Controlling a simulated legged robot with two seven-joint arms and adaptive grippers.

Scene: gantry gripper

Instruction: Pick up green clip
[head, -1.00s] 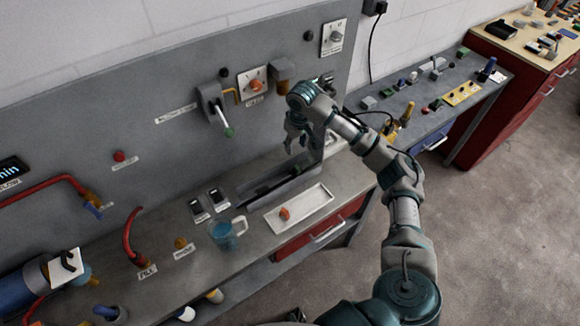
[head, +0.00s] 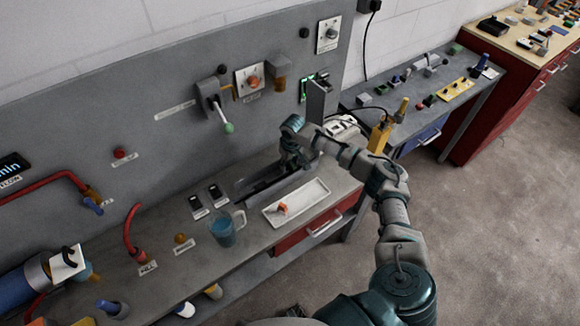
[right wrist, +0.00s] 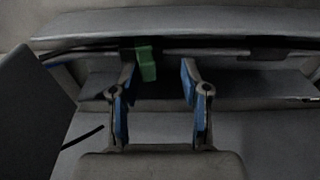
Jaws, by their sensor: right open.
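The green clip (right wrist: 146,63) shows in the right wrist view, upright at the edge of a grey metal trough. My right gripper (right wrist: 157,80) is open, its two blue-padded fingers apart and nothing held. The clip lies beyond the fingertips, nearer the left finger than the right one. In the head view my right gripper (head: 290,163) points down over the grey trough (head: 250,197) on the bench, and I cannot make out the clip there. My left gripper is not in view.
A white tray (head: 316,191) with a small orange piece lies in front of the trough. A blue mug (head: 222,230) and two dark switches stand to the left. A lever with a green knob (head: 229,128) juts from the panel behind. A grey upright plate (head: 316,103) stands behind the arm.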

